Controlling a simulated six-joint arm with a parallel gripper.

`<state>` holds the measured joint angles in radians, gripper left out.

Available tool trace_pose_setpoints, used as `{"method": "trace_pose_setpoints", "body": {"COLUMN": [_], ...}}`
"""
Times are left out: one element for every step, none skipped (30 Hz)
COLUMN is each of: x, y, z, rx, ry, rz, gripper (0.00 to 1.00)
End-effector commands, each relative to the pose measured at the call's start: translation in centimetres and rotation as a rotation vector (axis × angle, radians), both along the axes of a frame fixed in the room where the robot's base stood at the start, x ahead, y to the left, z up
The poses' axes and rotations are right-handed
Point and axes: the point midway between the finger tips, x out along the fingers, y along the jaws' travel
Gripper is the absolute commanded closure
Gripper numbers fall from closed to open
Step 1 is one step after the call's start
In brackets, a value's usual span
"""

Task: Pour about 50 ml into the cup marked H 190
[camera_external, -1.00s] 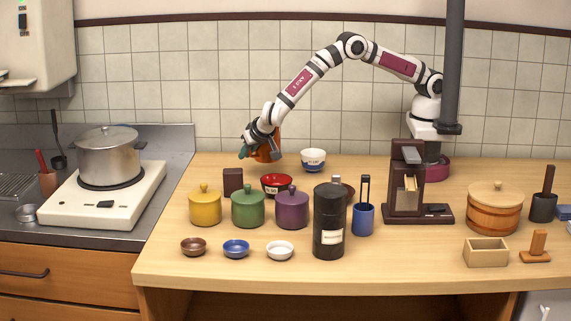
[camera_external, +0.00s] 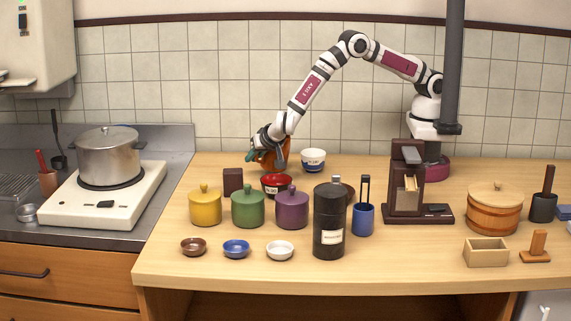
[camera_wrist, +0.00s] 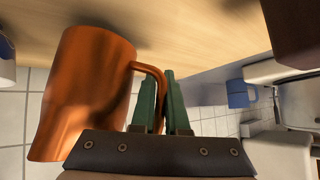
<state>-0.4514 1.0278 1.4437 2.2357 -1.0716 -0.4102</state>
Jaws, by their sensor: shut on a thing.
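My gripper (camera_external: 252,156) is shut on the handle of a copper jug (camera_external: 271,160), above the back left of the table. In the wrist view the green fingers (camera_wrist: 155,98) pinch the handle of the jug (camera_wrist: 82,95). The jug is tilted in the external view, with its inside hidden. A red bowl-shaped cup (camera_external: 276,185) with a white label stands just below and right of the jug. A white cup with a blue band (camera_external: 313,160) stands further right. The marks on both are too small to read surely. No stream of liquid is visible.
A dark brown block (camera_external: 233,182) stands left of the red cup. Yellow (camera_external: 205,207), green (camera_external: 248,208) and purple (camera_external: 292,209) lidded pots stand in front. A black canister (camera_external: 329,222) is at front right of these. The table's back left corner is clear.

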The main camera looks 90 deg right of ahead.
Motion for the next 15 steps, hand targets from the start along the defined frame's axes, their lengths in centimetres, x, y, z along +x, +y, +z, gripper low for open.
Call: {"method": "trace_pose_setpoints", "body": {"x": [-0.2,-0.3,-0.4,-0.5,-0.6,-0.7,-0.8,-0.9,-1.1,-1.3,-1.4,-1.7,-1.8,-2.0,-2.2], "y": [-0.1,-0.1,-0.1,-0.1,-0.2,-0.2,-0.3,-0.3,-0.3,-0.4,-0.4,-0.5,-0.5,-0.5,-0.6], "z": [0.3,0.5,0.7,0.9,1.1,1.3,1.5,1.7,1.9,2.1,2.3,2.5,2.8,2.9,3.3], "rx": [0.004,0.008,0.014,0.019,0.021,0.026,0.032,0.037,0.043,0.047,0.054,0.059,0.065,0.071,0.078], "ry": [-0.025,-0.042,-0.065,-0.082,-0.098,-0.122,-0.139,-0.156,-0.182,-0.204,-0.228,-0.258,-0.281,-0.300,-0.326], "rz": [0.001,0.000,0.000,0.002,0.002,0.002,0.002,0.002,0.003,0.004,0.005,0.006,0.006,0.006,0.006], "gripper": [1.00,1.00,1.00,1.00,1.00,1.00,1.00,1.00,1.00,1.00,1.00,1.00,1.00,1.00,1.00]}}
